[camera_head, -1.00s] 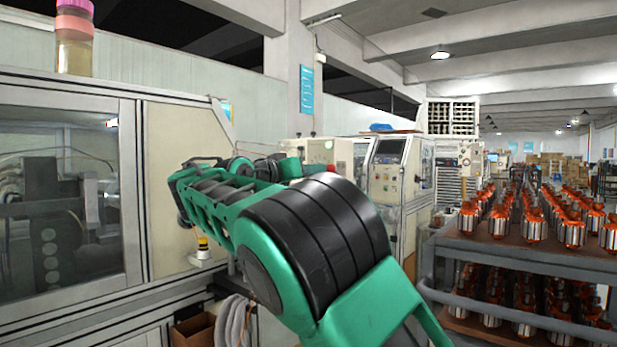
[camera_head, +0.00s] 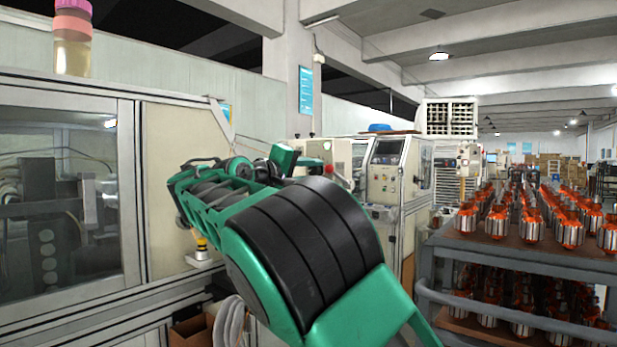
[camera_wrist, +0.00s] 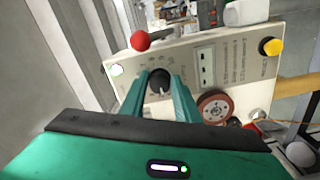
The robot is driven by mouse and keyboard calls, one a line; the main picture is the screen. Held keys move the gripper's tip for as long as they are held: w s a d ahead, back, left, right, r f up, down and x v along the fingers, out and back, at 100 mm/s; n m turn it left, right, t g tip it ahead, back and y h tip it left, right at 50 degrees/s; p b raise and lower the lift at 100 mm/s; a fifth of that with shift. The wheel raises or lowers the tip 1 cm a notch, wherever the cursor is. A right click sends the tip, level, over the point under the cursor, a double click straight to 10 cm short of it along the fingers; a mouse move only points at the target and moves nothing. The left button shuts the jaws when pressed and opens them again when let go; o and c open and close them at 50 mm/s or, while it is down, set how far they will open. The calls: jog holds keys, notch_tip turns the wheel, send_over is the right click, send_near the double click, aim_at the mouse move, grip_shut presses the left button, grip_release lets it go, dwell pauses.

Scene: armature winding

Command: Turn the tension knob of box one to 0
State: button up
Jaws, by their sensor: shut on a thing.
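In the wrist view a pale control box (camera_wrist: 235,55) shows its front panel. A dark round knob (camera_wrist: 159,80) sits on the panel with small scale marks around it. My gripper (camera_wrist: 163,93) is shut on this knob, one green finger at each side. The numbers on the scale are too small to read, so I cannot tell the knob's setting. In the head view my green and black arm hides the knob and fingertips; part of a pale box (camera_head: 318,152) shows behind it.
A windowed machine (camera_head: 65,205) stands left. A rack (camera_head: 520,255) of copper armatures stands right.

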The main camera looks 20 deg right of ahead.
jog(key=n, duration=0.4)
jog(key=shift+w+a+n, duration=0.15)
jog(key=shift+a+n, duration=0.1)
jog(key=shift+n, duration=1.75)
jog(key=shift+f, duration=0.1)
jog(key=o, duration=0.9)
jog(key=shift+o, duration=0.7)
jog(key=shift+d, duration=0.1)
jog(key=v, duration=1)
jog(key=shift+s+a, duration=0.2)
jog(key=shift+a, duration=0.15)
